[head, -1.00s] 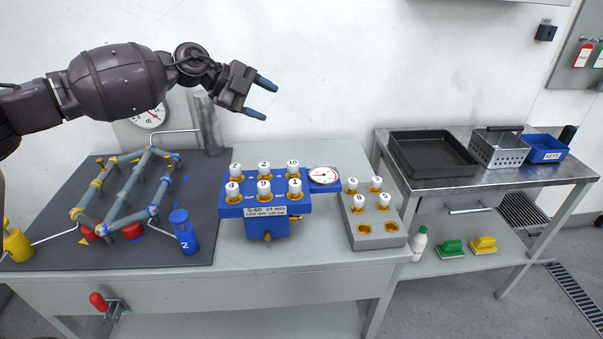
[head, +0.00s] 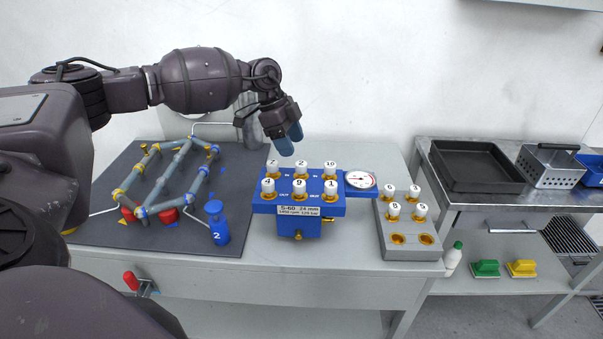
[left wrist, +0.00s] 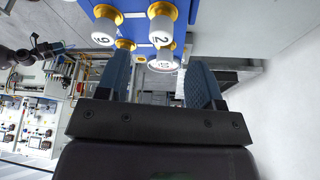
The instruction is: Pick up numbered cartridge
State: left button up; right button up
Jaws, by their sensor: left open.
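Numbered cartridges with white caps and gold collars stand upright in a blue block (head: 262,206). The back row has 7 (head: 272,166), 2 (head: 300,166) and 10 (head: 330,166). The front row has 4 (head: 268,185), 9 (head: 299,186) and 1 (head: 330,186). My left gripper (head: 290,143) is open and empty, just above and behind the back row, near 2. In the left wrist view, cartridge 2 (left wrist: 161,31) and cartridge 10 (left wrist: 164,64) show beyond the open left gripper (left wrist: 160,75). A dark arm-like shape at that view's left edge is too small to read.
A grey rack (head: 408,254) right of the block holds several cartridges and two empty sockets. A gauge (head: 361,180) adjoins the block. A pipe frame (head: 165,177) and blue bottle (head: 217,224) stand left. A black tray (head: 475,180) lies on the right-hand table.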

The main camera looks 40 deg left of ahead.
aim_at(300, 163)
pick_arm(q)
jog(key=x, duration=0.7)
jog(key=shift+w+f, duration=0.1)
jog(key=shift+f, duration=0.2)
jog(key=c, duration=1)
jog(key=shift+r, duration=0.15)
